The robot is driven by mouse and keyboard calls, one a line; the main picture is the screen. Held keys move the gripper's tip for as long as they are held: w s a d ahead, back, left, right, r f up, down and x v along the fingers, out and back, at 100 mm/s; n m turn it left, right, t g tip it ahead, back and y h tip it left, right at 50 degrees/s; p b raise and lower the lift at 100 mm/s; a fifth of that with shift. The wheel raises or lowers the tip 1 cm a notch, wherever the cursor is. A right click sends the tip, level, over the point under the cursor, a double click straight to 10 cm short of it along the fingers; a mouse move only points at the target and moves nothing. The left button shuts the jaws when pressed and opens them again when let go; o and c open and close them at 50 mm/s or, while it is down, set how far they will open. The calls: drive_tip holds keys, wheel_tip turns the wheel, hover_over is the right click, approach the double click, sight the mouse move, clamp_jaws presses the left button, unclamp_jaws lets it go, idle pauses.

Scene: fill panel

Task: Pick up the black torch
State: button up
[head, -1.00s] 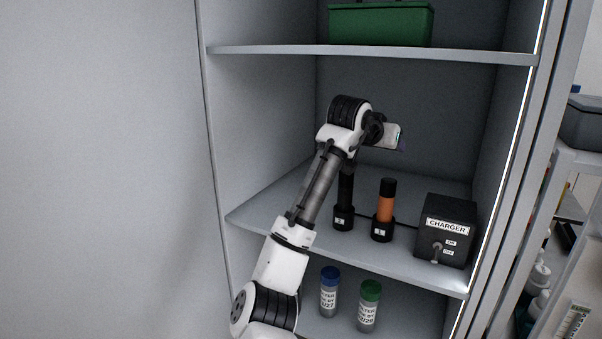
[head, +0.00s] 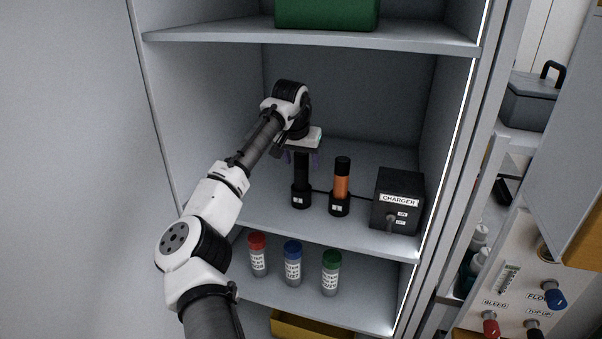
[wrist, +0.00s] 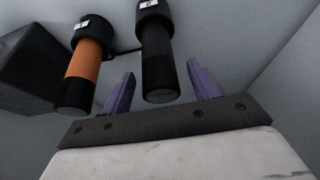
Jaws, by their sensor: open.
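The black torch (head: 301,171) stands upright in a black charging cup on the middle shelf, left of an orange and black torch (head: 341,180) in its own cup. My gripper (head: 301,157) is over the black torch, pointing down. In the wrist view the black torch (wrist: 158,65) lies between the lines of the two open purple fingers (wrist: 160,88), with its end near them. Gaps show on both sides of it. The orange torch (wrist: 84,73) is outside the fingers, on the left. The head view does not clearly show how deep the torch sits between the fingers.
A black charger box (head: 397,202) with a switch stands right of the torches, joined by a cable. The shelf above (head: 320,36) holds a green box (head: 327,12). Red, blue (head: 292,263) and green-capped bottles stand on the shelf below. Cabinet walls close both sides.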

drive_tip(key=shift+w+f, duration=0.1)
drive_tip(key=shift+f, duration=0.15)
clamp_jaws()
drive_tip(key=shift+r, duration=0.1)
drive_tip(key=shift+r, duration=0.15)
